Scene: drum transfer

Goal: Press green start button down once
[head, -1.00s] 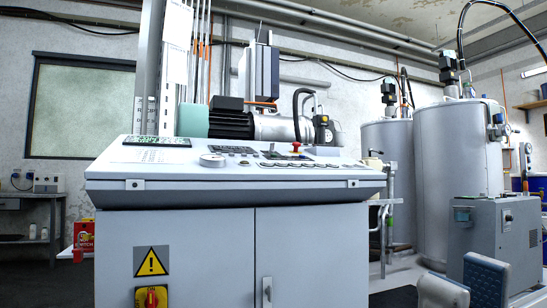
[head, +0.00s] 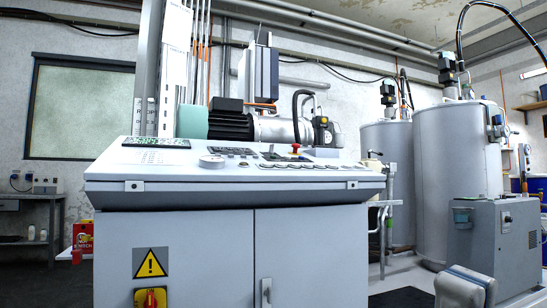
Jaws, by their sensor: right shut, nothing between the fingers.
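The control panel (head: 235,172) is the sloped grey top of a cabinet in the middle of the head view. Its face is seen at a flat angle. A row of small buttons (head: 300,165) runs along its right part, but I cannot tell the green start button apart there. A red mushroom-shaped button (head: 295,148) stands up behind that row. My right gripper (head: 465,288) is at the bottom right, shut and empty, to the right of the cabinet and apart from the panel. My left gripper is not in view.
The cabinet front (head: 310,255) has a warning sign (head: 151,263) and a red and yellow switch (head: 151,298). A grey box unit (head: 497,240) and large tanks (head: 450,165) stand at the right. A motor (head: 270,128) sits behind the panel.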

